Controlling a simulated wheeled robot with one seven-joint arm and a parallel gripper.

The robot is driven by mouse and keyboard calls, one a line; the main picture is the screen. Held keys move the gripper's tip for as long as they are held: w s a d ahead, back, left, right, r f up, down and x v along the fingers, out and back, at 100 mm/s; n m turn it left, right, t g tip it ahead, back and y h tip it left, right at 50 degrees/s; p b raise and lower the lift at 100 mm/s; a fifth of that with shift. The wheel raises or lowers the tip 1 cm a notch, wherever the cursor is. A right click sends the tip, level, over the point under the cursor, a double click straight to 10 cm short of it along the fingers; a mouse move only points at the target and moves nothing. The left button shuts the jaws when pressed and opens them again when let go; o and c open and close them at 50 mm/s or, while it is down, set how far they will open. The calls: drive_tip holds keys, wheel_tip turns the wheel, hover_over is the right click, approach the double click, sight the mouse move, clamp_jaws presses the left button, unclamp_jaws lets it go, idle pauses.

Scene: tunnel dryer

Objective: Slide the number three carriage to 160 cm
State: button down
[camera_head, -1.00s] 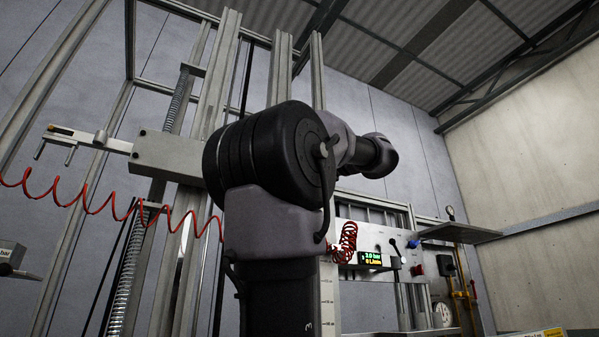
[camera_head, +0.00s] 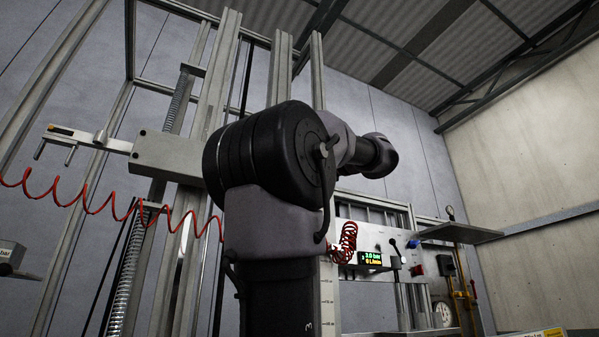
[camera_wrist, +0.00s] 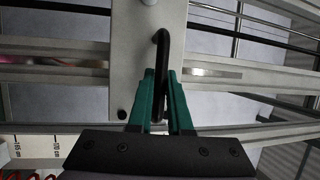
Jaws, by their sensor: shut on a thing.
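My gripper (camera_wrist: 162,100) shows in the wrist view, its green fingers shut on a bent black handle (camera_wrist: 162,50). The handle stands on a light grey carriage plate (camera_wrist: 127,60) that crosses the rails. In the head view my own arm hides the gripper and the handle. A vertical scale strip (camera_head: 327,295) shows beside my arm, with a "3" near its foot. Its figures are too small to read. A pale scale (camera_wrist: 40,146) also shows at the lower left of the wrist view.
A grey block with a rod arm (camera_head: 165,155) sticks out at the left, with a red coiled hose (camera_head: 95,203) hanging below. A panel with a lit display (camera_head: 371,259) and a shelf (camera_head: 455,232) stand at the right. Upright posts (camera_head: 215,80) rise behind my arm.

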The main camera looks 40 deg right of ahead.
drive_tip(key=shift+f, duration=0.2)
wheel_tip(320, 180, down, 22)
drive_tip(key=shift+f, duration=0.2)
drive_tip(key=c, duration=1)
unclamp_jaws()
drive_tip(key=shift+o, duration=0.8)
drive_tip(key=shift+r, duration=0.1)
drive_tip(key=v, duration=1)
drive_tip(key=shift+s, duration=0.4)
